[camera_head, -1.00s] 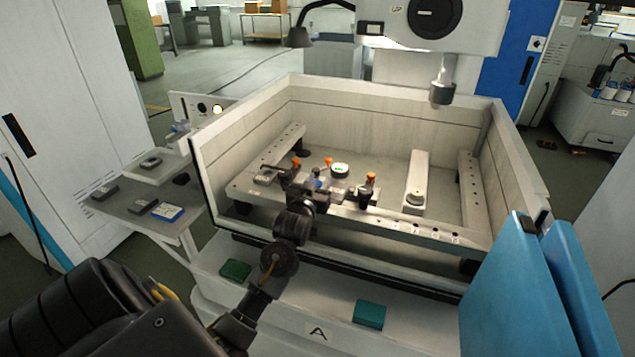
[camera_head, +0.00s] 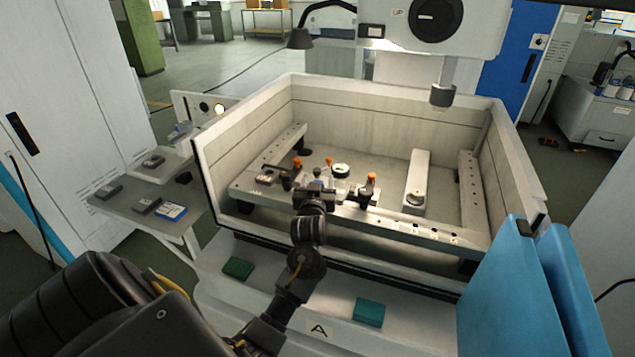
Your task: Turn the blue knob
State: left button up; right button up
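The blue knob (camera_head: 318,183) is small and sits on the fixture bar along the front of the machine's open tank, between two orange-topped clamps. Only a little of it shows above my gripper. My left gripper (camera_head: 317,190) is right at the knob, on the near side of it in this view, with its arm reaching in from the lower left over the tank's front wall. Its fingers are dark, small and partly hidden by the wrist. I cannot tell whether they touch the knob or how far apart they are. My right gripper is not in view.
Orange-topped clamps (camera_head: 371,178) stand close on both sides of the gripper. The tank's front wall (camera_head: 400,261) runs under my arm. The machine head (camera_head: 442,94) hangs over the back. Blue panels (camera_head: 500,290) stand at right. A side shelf (camera_head: 130,212) holds small boxes.

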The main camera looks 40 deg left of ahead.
pick_arm(q)
jog(key=shift+s+d+f, duration=0.1)
jog(key=shift+s+d, duration=0.1)
jog(key=shift+s, duration=0.05)
jog(key=b+v, duration=0.2)
jog(key=v, duration=0.8)
jog(key=shift+s, duration=0.15)
dwell(1.2)
